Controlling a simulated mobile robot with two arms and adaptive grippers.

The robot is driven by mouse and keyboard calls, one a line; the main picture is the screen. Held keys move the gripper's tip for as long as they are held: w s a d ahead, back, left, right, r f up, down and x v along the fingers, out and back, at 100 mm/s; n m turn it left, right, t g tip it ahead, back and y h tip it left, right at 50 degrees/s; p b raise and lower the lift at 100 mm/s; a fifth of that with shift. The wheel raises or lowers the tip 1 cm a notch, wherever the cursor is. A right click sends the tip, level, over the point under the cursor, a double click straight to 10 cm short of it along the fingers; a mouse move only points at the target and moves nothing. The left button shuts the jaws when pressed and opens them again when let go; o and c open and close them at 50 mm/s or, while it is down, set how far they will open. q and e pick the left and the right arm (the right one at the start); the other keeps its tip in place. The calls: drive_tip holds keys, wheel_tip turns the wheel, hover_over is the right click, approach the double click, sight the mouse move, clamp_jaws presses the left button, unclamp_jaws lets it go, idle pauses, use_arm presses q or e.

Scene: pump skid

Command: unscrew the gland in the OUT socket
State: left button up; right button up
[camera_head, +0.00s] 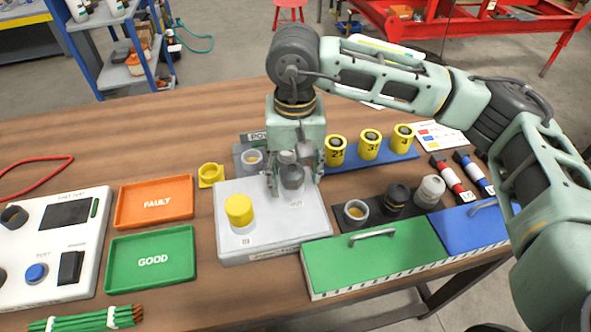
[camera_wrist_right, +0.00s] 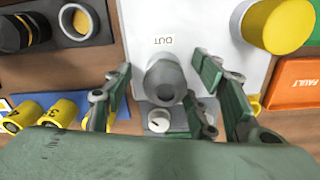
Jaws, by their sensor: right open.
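The grey gland (camera_head: 291,176) stands upright on the light grey pump block (camera_head: 290,222), towards its back right. In the right wrist view the gland (camera_wrist_right: 165,80) shows beside the printed word OUT. My right gripper (camera_head: 295,184) is above the block, pointing down, with its open fingers on either side of the gland. In the wrist view a gap shows between the fingers and the gland, so the jaws do not hold it. The socket under the gland is hidden. My left gripper is not in view.
A yellow cap (camera_head: 239,209) stands on the block's left. Yellow numbered cylinders (camera_head: 369,146) stand on a blue strip behind. A black holder (camera_head: 384,208) with fittings is to the right, a green lidded box (camera_head: 375,262) in front. Orange (camera_head: 154,201) and green (camera_head: 150,259) trays lie left.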

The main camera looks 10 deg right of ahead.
drive_tip(key=shift+w, duration=0.15)
drive_tip(key=shift+m, duration=0.3)
drive_tip(key=m+b, duration=0.1)
drive_tip(key=m, duration=0.1)
drive_tip(key=shift+f+m+b, duration=0.1)
drive_tip(key=shift+m+b, duration=0.2)
drive_tip(key=shift+b, duration=0.05)
drive_tip(key=shift+m, duration=0.7)
drive_tip(key=m+b, duration=0.1)
drive_tip(key=m, duration=0.1)
drive_tip(key=shift+m+b, duration=0.3)
drive_tip(key=shift+m, duration=1.1)
